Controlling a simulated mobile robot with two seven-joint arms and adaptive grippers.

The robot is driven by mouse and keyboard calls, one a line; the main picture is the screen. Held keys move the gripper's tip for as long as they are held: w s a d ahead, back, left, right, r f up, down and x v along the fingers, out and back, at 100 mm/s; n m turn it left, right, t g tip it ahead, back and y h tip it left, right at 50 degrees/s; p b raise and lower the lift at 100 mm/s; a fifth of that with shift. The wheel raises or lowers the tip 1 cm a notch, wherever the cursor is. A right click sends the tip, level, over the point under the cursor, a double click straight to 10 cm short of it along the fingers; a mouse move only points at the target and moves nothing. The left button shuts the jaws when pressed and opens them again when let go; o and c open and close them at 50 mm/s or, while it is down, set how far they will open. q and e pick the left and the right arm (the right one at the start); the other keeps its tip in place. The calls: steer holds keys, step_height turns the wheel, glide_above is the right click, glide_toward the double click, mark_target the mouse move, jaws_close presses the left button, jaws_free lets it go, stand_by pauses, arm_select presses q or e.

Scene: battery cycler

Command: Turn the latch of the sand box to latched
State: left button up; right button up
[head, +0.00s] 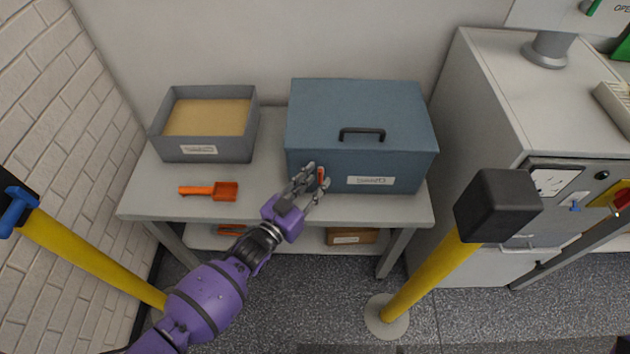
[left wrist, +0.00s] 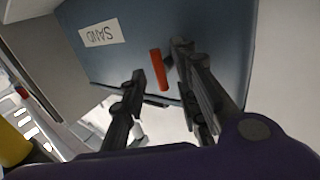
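The sand box (head: 310,160) is a closed blue-grey box with a dark lid handle (head: 362,133), standing on the table. In the left wrist view its front face (left wrist: 215,25) shows a label (left wrist: 103,34) reading SAND, upside down. My right gripper is not in view.
An open grey tray of sand (head: 205,153) stands left of the box, with an orange scoop (head: 208,191) in front. Two yellow posts (head: 90,258) (head: 425,277) stand before the table (head: 270,208). A grey cabinet (head: 490,110) stands at the right.

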arm_select(q)
steer(key=v, duration=1.1)
steer(key=shift+s+a, duration=0.25)
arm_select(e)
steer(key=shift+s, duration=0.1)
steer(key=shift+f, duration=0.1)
